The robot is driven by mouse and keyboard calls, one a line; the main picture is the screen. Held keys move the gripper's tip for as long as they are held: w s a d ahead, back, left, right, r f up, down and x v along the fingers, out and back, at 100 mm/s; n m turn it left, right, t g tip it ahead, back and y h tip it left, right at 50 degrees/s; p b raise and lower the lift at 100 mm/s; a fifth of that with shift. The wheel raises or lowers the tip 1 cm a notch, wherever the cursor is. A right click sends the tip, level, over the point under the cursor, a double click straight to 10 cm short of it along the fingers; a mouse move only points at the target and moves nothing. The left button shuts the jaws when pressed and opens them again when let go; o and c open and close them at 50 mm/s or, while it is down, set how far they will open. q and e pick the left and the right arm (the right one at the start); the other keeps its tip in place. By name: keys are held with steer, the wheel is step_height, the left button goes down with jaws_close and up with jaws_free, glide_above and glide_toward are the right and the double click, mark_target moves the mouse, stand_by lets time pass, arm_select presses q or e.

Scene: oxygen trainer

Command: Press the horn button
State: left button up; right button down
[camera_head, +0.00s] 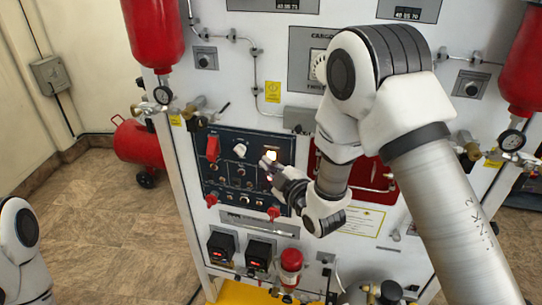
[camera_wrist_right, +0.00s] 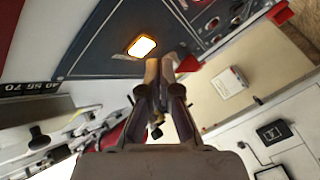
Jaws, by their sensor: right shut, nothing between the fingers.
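The dark blue control panel (camera_head: 225,176) is on the front of the white trainer, with knobs, small switches and red-handled levers. A glowing square button (camera_head: 271,155) sits at its upper right; it also shows lit in the right wrist view (camera_wrist_right: 142,46). I cannot read its label, so I cannot tell if it is the horn button. My right gripper (camera_head: 268,166) is shut and empty, its tips just below the lit button in the head view. In the right wrist view the fingertips (camera_wrist_right: 161,62) lie close to the button; contact cannot be told. My left gripper is out of view.
Red cylinders (camera_head: 154,32) hang at both sides of the trainer. A red tank (camera_head: 138,143) stands on the floor at left.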

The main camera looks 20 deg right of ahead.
steer(key=shift+w, duration=0.1)
stand_by(0.3)
steer(key=shift+w+d, duration=0.25)
steer(key=shift+w, duration=0.05)
steer(key=shift+w+d+b, duration=0.2)
steer(key=shift+w+b, duration=0.1)
stand_by(0.8)
steer(key=shift+s+a, duration=0.45)
steer(key=shift+s, duration=0.2)
steer(key=shift+b, duration=0.3)
steer(key=s+a, duration=0.2)
steer(key=s+b, duration=0.1)
steer(key=s, duration=0.1)
steer(key=shift+s+a, duration=0.1)
steer(key=shift+a, duration=0.3)
